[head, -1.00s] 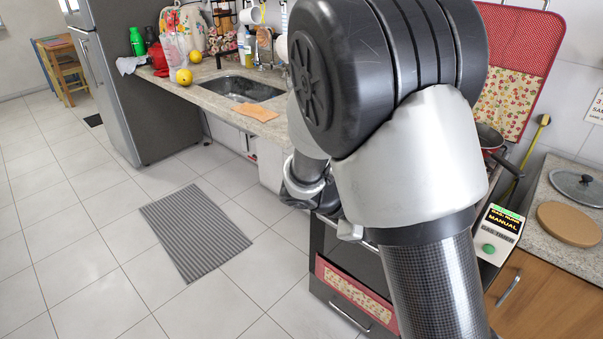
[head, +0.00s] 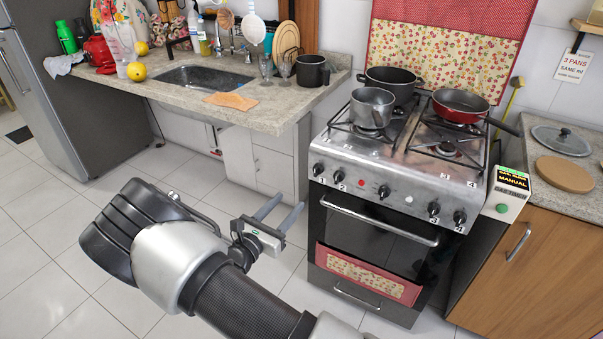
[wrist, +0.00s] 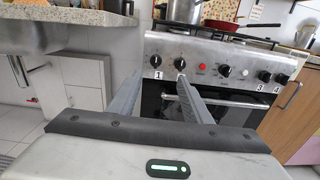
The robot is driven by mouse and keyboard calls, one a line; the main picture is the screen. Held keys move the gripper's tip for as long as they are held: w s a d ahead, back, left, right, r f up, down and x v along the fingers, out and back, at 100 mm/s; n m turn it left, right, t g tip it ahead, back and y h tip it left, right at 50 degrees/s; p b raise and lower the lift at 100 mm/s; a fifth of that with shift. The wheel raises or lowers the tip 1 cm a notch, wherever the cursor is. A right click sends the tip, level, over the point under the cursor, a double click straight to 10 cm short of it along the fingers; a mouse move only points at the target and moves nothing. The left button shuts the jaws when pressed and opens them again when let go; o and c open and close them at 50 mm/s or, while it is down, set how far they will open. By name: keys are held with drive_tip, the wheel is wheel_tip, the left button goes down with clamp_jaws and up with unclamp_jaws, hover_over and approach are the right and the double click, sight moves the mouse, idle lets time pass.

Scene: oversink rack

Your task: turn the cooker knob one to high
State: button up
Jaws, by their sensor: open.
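The cooker (head: 400,165) has a row of black knobs along its front panel. Cooker knob one (head: 318,169) is the far left knob, with a label 1 below it. In the wrist view knob one (wrist: 157,61) shows between and beyond the fingertips. Its exact setting is too small to tell. A second knob (wrist: 180,64) is just right of it, near the right fingertip. My gripper (head: 292,198) is open and empty, in front of the cooker's left side. It is apart from the knobs. It also shows in the wrist view (wrist: 162,74).
A grey pot (head: 372,108), a black pot (head: 390,84) and a red pan (head: 460,106) stand on the cooker. The stone counter (head: 330,97) with the sink (head: 205,76) juts out at left. A gas panel (head: 510,180) reads MANUAL. The floor in front is clear.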

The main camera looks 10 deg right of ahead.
drive_tip(key=b, duration=0.3)
approach(315, 170)
drive_tip(key=x, duration=0.9)
drive_tip(key=shift+s+a, duration=0.1)
drive_tip(key=c, duration=1.1)
drive_tip(key=shift+o, duration=0.2)
drive_tip(key=shift+n, duration=0.3)
